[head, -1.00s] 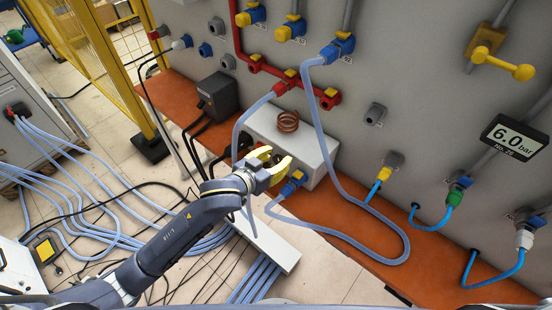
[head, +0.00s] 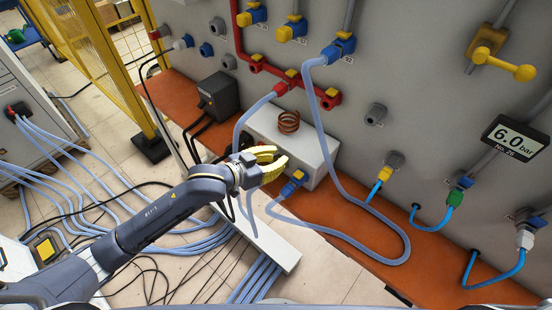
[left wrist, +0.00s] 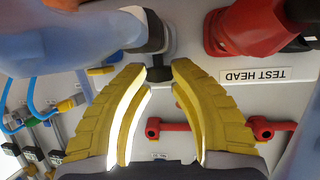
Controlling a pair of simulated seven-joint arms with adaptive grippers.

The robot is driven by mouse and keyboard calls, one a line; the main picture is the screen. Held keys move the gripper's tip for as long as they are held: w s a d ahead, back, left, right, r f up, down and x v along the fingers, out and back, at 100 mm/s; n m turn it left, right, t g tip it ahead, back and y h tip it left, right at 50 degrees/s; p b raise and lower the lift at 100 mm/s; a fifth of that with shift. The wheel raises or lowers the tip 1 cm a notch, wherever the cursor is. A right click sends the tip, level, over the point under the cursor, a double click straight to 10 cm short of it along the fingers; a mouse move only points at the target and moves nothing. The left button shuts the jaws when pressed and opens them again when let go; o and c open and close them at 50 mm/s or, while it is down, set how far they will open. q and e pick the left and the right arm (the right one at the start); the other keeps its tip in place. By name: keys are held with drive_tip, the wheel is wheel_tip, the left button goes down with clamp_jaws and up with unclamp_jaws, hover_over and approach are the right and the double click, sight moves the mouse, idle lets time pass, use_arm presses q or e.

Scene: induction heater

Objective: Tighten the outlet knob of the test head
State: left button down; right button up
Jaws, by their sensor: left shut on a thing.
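The test head is a pale grey box (head: 310,150) with a copper coil (head: 288,121) on top, standing on the orange ledge. My left gripper (head: 282,158) is at its front face, yellow fingers pointing towards the box. In the left wrist view the fingers (left wrist: 159,72) are shut on the small dark outlet knob (left wrist: 159,60), one fingertip on each side. Most of the knob is hidden, and its turn angle cannot be told. The TEST HEAD label (left wrist: 268,76) appears upside down to the right. My right gripper is not in view.
A blue fitting (head: 292,185) with a pale blue hose (head: 350,229) sits close right of the gripper. A red fitting (left wrist: 248,25) is near the right finger. A dark box (head: 218,95) stands further left on the ledge (head: 440,255).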

use_arm(q)
drive_tip(key=shift+m+g+h, duration=0.5)
drive_tip(key=shift+m+g, duration=0.2)
drive_tip(key=shift+g, duration=0.1)
drive_tip(key=c, duration=1.1)
unclamp_jaws()
drive_tip(key=shift+o, duration=0.2)
drive_tip(key=shift+a, duration=0.1)
drive_tip(key=v, duration=1.2)
drive_tip(key=shift+w, duration=0.1)
